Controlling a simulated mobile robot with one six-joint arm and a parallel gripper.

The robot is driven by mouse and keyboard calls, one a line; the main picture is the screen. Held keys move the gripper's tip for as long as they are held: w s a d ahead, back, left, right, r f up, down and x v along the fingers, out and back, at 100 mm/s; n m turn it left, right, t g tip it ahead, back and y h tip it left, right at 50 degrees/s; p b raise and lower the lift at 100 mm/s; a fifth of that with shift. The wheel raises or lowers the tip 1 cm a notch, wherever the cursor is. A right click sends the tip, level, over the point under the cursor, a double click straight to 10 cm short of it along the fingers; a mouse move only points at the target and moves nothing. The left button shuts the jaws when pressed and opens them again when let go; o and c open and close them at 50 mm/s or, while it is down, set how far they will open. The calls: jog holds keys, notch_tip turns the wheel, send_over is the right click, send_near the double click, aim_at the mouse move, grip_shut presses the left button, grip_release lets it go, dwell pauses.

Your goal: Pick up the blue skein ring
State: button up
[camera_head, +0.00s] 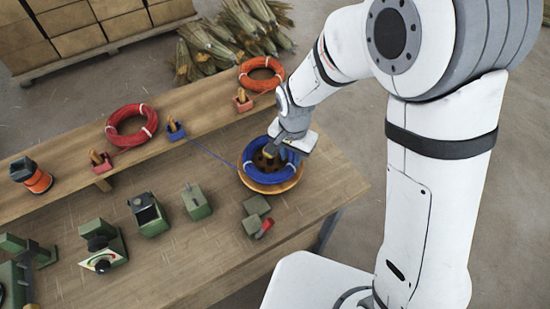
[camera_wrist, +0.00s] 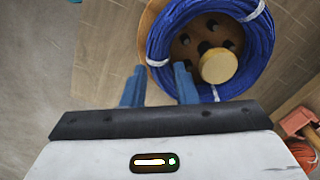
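The blue skein ring (camera_head: 257,174) lies around the raised centre of a round wooden stand (camera_head: 271,189) at the workbench's right end. White ties bind it, and a blue strand runs left from it. In the wrist view the ring (camera_wrist: 160,42) circles a wooden disc with dark holes and a pale peg (camera_wrist: 218,66). My gripper (camera_head: 288,152) is over the ring's right side in the head view. In the wrist view its two blue fingers (camera_wrist: 158,76) are apart at the ring's edge, one outside and one overlapping the ring. Whether they touch it is unclear.
A red ring (camera_head: 131,125) and an orange ring (camera_head: 261,74) lie on the raised wooden shelf (camera_head: 60,187) behind. Green blocks (camera_head: 196,203) and small devices stand on the workbench (camera_head: 190,262) to the left. Broom bundles (camera_head: 215,45) and boxes (camera_head: 75,40) are behind.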

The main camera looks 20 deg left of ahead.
aim_at(289, 165)
jog(key=shift+s+a+f+p, duration=0.1)
jog(key=shift+f+p, duration=0.15)
jog(key=shift+f, duration=0.9)
jog(key=shift+s+a+f+p, duration=0.1)
jog(key=shift+f+p, duration=0.15)
jog(key=shift+f, duration=0.85)
jog(key=shift+c, duration=0.3)
grip_shut()
